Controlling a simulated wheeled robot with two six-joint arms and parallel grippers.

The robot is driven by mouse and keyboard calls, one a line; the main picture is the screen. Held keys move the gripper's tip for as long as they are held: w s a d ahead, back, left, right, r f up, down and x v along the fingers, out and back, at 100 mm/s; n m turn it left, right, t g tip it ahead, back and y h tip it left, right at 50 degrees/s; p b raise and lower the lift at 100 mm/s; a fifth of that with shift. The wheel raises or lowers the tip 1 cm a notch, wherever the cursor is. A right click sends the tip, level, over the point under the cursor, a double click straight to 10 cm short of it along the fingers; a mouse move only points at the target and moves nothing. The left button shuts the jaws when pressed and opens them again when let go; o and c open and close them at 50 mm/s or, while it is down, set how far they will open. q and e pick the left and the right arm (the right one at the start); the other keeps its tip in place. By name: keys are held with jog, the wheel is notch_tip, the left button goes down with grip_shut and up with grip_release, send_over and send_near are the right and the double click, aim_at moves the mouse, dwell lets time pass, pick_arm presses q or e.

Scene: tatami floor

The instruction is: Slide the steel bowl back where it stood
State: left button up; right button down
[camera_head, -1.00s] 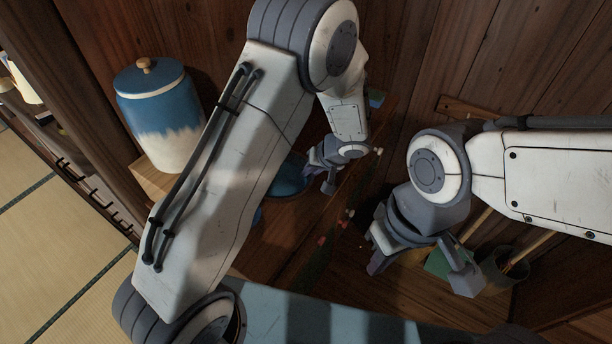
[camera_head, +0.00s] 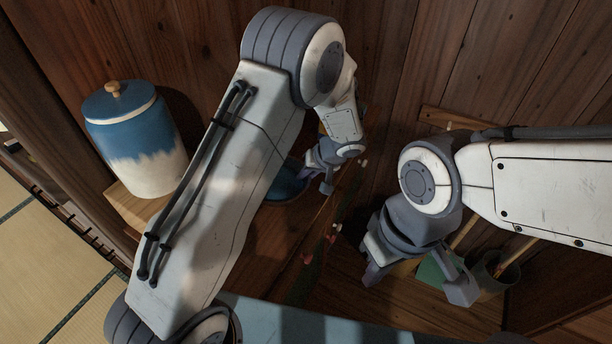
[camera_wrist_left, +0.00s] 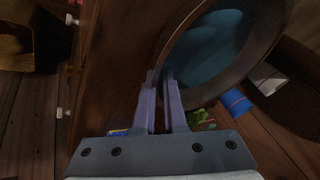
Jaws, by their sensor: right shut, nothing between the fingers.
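A round bowl (camera_head: 288,183) with a dark bluish inside, which looks like the steel bowl, rests on the wooden surface. My left arm hides part of it in the head view. In the left wrist view the bowl (camera_wrist_left: 222,45) shows its wide rim, cut off by the top edge. My left gripper (camera_head: 317,181) is at the bowl's right side. In the left wrist view its fingers (camera_wrist_left: 160,78) lie close together beside the rim; I cannot tell whether they touch it. My right gripper (camera_head: 415,283) is shut and empty, low in front of a green item.
A blue and white lidded jar (camera_head: 138,140) stands left of my left arm. A green item (camera_head: 432,270) and a dark cup (camera_head: 494,273) with sticks stand by my right gripper. A wooden wall closes off the back.

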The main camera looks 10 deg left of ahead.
pick_arm(q)
jog(key=o, duration=0.4)
jog(key=shift+r, duration=0.1)
jog(key=v, duration=1)
jog(key=shift+d+b, duration=0.15)
jog(key=shift+b, duration=0.15)
jog(key=shift+s+r, duration=0.15)
jog(key=shift+r, duration=0.05)
